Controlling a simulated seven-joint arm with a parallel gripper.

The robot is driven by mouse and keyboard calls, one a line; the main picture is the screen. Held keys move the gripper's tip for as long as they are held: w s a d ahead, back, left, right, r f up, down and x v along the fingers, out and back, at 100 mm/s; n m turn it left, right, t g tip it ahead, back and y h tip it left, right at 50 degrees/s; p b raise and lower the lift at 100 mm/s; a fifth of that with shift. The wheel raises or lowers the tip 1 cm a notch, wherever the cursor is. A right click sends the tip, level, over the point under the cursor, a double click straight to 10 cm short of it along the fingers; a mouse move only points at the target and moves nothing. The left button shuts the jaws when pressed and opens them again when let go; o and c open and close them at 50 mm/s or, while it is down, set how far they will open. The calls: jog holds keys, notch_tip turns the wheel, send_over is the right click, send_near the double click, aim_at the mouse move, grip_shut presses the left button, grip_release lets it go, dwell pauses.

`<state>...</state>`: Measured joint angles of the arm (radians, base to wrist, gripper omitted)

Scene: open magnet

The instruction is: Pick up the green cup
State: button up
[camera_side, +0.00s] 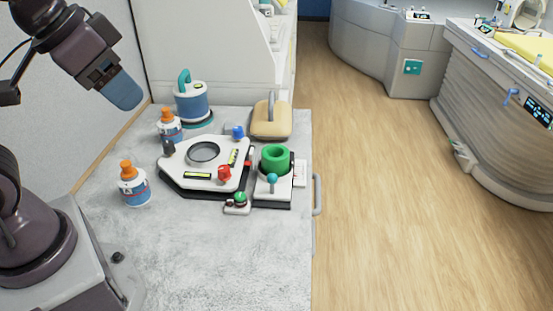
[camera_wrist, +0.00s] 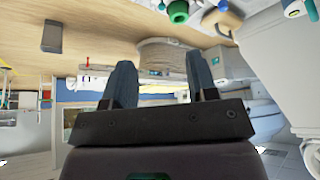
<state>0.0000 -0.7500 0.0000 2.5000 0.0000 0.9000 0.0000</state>
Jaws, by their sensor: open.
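The green cup (camera_side: 276,158) shows in the side view as a round, hollow-topped green piece. It sits in a white and dark holder at the right end of the grey worktop. My gripper (camera_side: 125,97) is raised at the upper left, well apart from the cup, and angled down to the right. In the wrist view my gripper (camera_wrist: 160,72) has its two blue-grey fingers spread with nothing between them. A green round piece (camera_wrist: 178,11) shows at the top edge of the wrist view, partly cut off; I cannot tell if it is the cup.
A white device with a round window (camera_side: 205,174) stands just left of the cup. A teal-tipped lever (camera_side: 272,179) stands in front of the cup. Two orange-capped bottles (camera_side: 134,187), a blue canister (camera_side: 191,104) and a tan block (camera_side: 270,121) stand around. The worktop's front (camera_side: 230,260) is clear.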

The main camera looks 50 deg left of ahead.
jog(key=o, duration=0.9)
